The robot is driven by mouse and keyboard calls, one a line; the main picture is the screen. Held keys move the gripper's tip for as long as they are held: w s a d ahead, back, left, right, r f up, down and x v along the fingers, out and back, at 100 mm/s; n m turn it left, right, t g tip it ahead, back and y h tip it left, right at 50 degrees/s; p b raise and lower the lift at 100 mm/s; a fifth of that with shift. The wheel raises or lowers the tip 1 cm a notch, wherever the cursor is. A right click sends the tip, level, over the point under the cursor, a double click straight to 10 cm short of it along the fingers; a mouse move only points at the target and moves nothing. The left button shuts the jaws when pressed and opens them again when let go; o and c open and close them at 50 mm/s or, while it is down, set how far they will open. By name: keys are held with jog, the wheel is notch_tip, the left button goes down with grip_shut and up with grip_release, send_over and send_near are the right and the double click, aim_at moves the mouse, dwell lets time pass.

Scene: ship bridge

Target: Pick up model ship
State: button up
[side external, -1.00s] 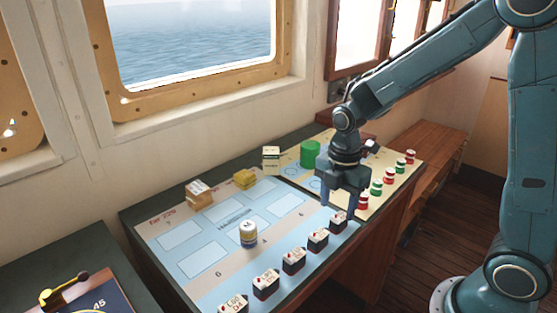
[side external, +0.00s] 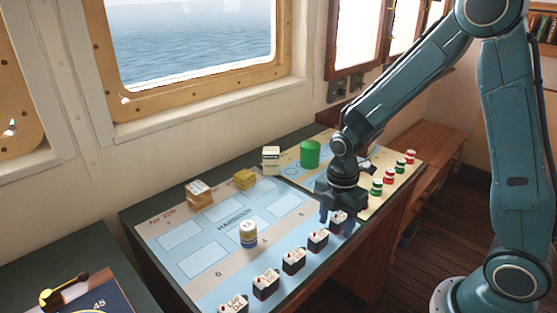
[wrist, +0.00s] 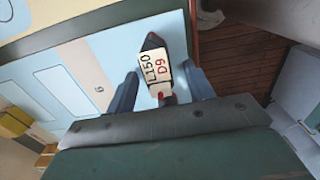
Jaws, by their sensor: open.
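Several small model ships with dark hulls and white labelled tops stand in a row along the front edge of the chart board. The model ship at the right end of the row (side external: 338,221) is directly below my gripper (side external: 337,212). In the wrist view this ship, marked L150 D9 (wrist: 154,70), lies between the two fingers of my gripper (wrist: 160,72), with a gap on each side. The gripper is open and empty. In the side view it partly hides the ship. The other model ships (side external: 318,240) (side external: 293,261) stand to the left, apart from the fingers.
A green cylinder (side external: 310,154) stands behind the gripper. Red and green pieces (side external: 390,176) stand to the right. A window wall is behind the desk.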

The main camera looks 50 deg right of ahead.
aim_at(337, 217)
dwell(0.3)
jog(key=c, duration=1)
jog(key=shift+c, duration=0.2)
jog(key=shift+r, duration=0.15)
notch_tip(337, 217, up, 20)
dwell(0.5)
